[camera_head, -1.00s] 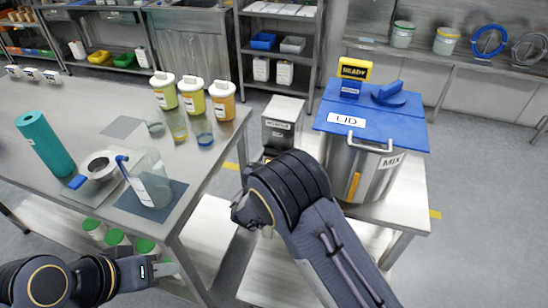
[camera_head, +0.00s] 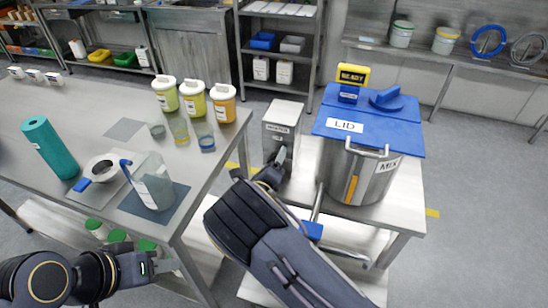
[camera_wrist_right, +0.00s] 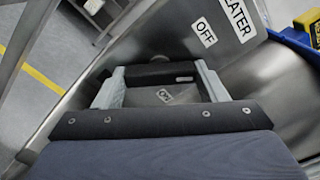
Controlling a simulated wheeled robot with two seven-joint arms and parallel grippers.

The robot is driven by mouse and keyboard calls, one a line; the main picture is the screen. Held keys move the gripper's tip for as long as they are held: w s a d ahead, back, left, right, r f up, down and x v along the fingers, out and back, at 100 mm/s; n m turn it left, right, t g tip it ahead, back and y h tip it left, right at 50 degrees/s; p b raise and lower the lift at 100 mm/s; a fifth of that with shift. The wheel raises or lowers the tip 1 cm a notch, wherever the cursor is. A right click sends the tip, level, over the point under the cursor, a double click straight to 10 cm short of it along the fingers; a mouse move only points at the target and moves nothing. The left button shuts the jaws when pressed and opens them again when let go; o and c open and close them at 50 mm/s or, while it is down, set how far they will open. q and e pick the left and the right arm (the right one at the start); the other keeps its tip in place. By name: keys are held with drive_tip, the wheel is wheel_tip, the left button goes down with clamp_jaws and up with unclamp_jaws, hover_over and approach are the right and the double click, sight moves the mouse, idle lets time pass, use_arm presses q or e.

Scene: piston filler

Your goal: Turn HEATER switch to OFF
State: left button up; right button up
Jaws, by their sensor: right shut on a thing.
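The grey heater box (camera_head: 282,112) stands left of the mixing pot, with its label near the top. In the right wrist view, part of the HEATER label (camera_wrist_right: 238,18) and the OFF label (camera_wrist_right: 204,32) show on its metal face. My right gripper (camera_head: 274,170) is at the front of the box. In the wrist view its fingers (camera_wrist_right: 158,80) are shut on the dark switch (camera_wrist_right: 160,73), which is partly hidden. My left gripper (camera_head: 150,264) is low at the left, away from the box; its jaw opening is unclear.
The pot (camera_head: 358,178) with its blue lid (camera_head: 385,130) stands close to the right of the heater box. The steel table (camera_head: 70,112) at left holds jars, cups and a teal roll (camera_head: 50,146). A blue-handled part (camera_head: 312,230) lies right of my right arm.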

drive_tip(key=n+p, duration=0.1)
drive_tip(key=n, duration=0.2)
drive_tip(key=shift+n, duration=0.3)
drive_tip(key=shift+a+n+p, duration=0.1)
drive_tip(key=shift+n+p, duration=0.7)
drive_tip(key=shift+n, duration=0.9)
drive_tip(key=o, duration=1)
drive_tip(key=shift+s, duration=0.1)
drive_tip(key=b+v, duration=0.1)
drive_tip(key=v, duration=0.6)
drive_tip(key=shift+s, duration=0.35)
